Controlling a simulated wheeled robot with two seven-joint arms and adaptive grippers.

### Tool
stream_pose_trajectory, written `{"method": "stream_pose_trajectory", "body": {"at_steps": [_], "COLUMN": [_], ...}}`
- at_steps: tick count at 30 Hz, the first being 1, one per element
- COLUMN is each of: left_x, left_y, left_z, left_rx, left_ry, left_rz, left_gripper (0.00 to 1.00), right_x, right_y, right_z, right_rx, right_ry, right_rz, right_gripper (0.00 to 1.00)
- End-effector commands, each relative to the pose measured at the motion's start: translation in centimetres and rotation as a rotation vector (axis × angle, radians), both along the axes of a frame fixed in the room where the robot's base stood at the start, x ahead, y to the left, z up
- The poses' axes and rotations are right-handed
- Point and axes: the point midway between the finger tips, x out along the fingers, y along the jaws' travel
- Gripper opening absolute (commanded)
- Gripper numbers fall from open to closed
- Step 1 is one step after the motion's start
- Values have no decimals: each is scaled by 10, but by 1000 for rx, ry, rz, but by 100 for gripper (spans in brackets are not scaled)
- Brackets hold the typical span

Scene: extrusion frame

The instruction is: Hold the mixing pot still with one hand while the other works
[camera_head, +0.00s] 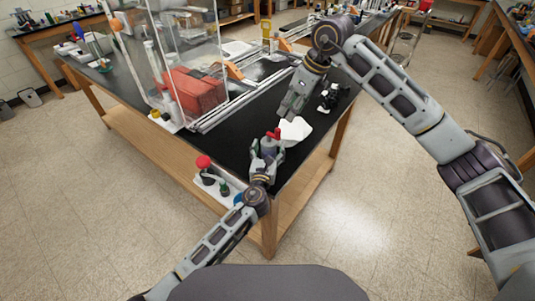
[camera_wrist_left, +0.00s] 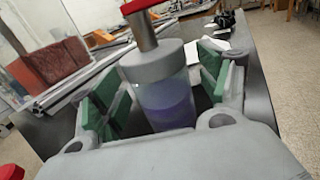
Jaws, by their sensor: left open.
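The mixing pot (camera_wrist_left: 165,103) stands upright in the left wrist view. It is a clear body with purple contents, a grey lid, a metal neck and a red top. In the head view it is small, a grey lid (camera_head: 268,145) with red above it. My left gripper (camera_wrist_left: 160,92) is open, with green pads on either side of the pot; it also shows in the head view (camera_head: 263,158). My right gripper (camera_head: 286,114) hangs over the table, above and behind the pot; its fingers are too small to read.
A white piece (camera_head: 296,130) lies beside the pot. A black device (camera_head: 329,97) stands near the table's right edge. A rack with a red knob (camera_head: 204,162) sits at the front left edge. A red block (camera_head: 195,90) and rails (camera_head: 235,102) are behind.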

Motion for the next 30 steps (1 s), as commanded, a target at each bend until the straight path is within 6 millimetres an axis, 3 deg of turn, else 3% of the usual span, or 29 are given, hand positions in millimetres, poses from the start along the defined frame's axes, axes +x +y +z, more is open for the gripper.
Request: {"method": "stream_pose_trajectory", "body": {"at_steps": [13, 26, 30], "left_x": [6, 5, 5], "left_y": [-1, -1, -1], "left_z": [0, 0, 0], "left_rx": [-1, 0, 0], "left_ry": [0, 0, 0], "left_rz": [0, 0, 0], "left_gripper": [76, 23, 23], "right_x": [0, 0, 0], "right_y": [0, 0, 0], "right_z": [0, 0, 0], "right_rx": [0, 0, 0], "right_ry": [0, 0, 0], "right_rz": [0, 0, 0], "right_gripper": [36, 36, 36]}}
